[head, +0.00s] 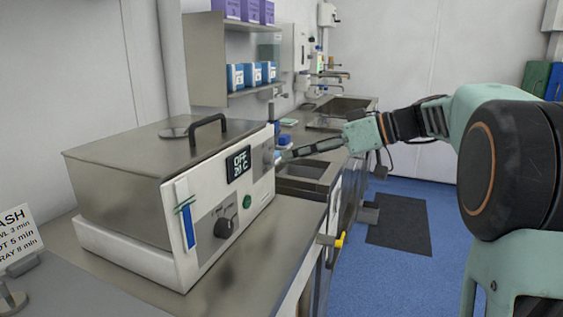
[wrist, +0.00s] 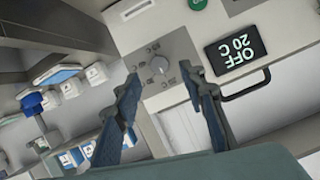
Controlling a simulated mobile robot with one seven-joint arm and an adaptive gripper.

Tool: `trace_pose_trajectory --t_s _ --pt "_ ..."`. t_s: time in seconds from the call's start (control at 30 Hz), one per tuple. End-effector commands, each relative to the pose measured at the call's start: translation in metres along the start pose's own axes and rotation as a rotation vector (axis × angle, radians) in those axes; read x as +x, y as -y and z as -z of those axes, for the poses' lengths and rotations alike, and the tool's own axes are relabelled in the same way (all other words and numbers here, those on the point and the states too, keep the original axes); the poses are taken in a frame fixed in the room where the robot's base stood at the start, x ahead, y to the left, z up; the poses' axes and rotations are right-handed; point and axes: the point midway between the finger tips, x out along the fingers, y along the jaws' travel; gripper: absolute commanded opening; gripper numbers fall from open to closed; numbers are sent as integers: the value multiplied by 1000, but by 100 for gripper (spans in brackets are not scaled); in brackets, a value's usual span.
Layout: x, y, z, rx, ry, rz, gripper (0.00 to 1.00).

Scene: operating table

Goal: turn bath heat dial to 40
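The bath (head: 150,190) is a steel box with a white front panel at left in the head view. Its display (head: 238,164) reads OFF 20 C and appears inverted in the wrist view (wrist: 238,49). A small dial on a grey plate (wrist: 165,60) sits beside the display; its marks are too small to read. A larger black knob (head: 223,228) is lower on the panel. I cannot tell from labels which is the heat dial. My gripper (wrist: 160,73) is open and empty, its fingertips either side of the small dial in the picture; contact is not visible.
A green button (head: 247,202) and a blue-and-white strip (head: 188,215) are on the panel. The lid has a black handle (head: 208,130). A sink (head: 310,172) lies behind the bath, and a shelf (head: 235,92) with boxes is above. The blue floor at right has free room.

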Motion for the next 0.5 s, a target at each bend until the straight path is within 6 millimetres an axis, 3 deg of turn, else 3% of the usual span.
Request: trace_pose_trajectory --t_s 0.2,0.5 --pt "36 0 -2 1 2 1 38" --pt "48 -1 -1 2 1 -2 38"
